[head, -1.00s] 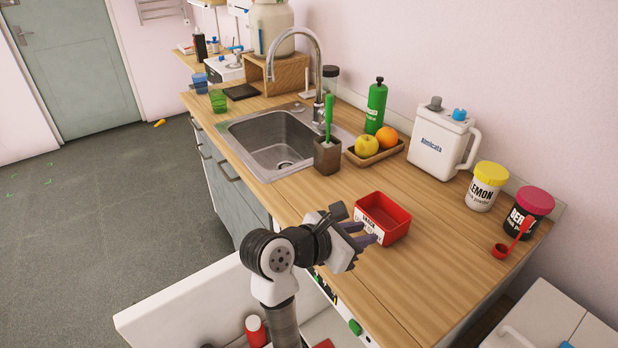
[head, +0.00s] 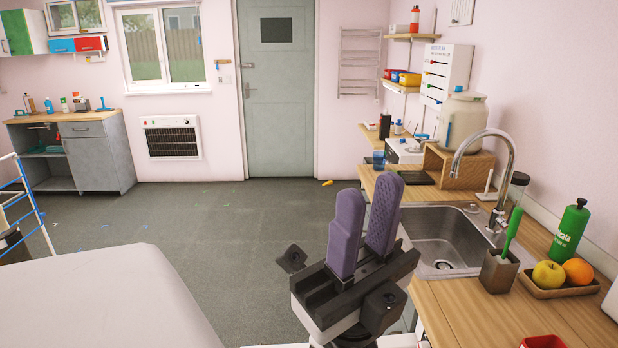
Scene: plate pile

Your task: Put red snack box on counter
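The red snack box (head: 543,342) shows only as a sliver of its rim at the bottom edge of the head view. It is on the wooden counter (head: 455,308), to the right of my gripper. My gripper (head: 368,190) is raised with its two purple fingers pointing up. The fingers stand apart with nothing between them. It is in front of the counter's left edge and sink, apart from the box. Most of the box is cut off by the frame.
The sink (head: 445,238) and faucet (head: 485,150) are beyond the gripper. A brush holder (head: 498,272), a fruit tray (head: 558,290) and a green bottle (head: 568,232) stand on the counter at right. Open floor (head: 200,230) lies to the left.

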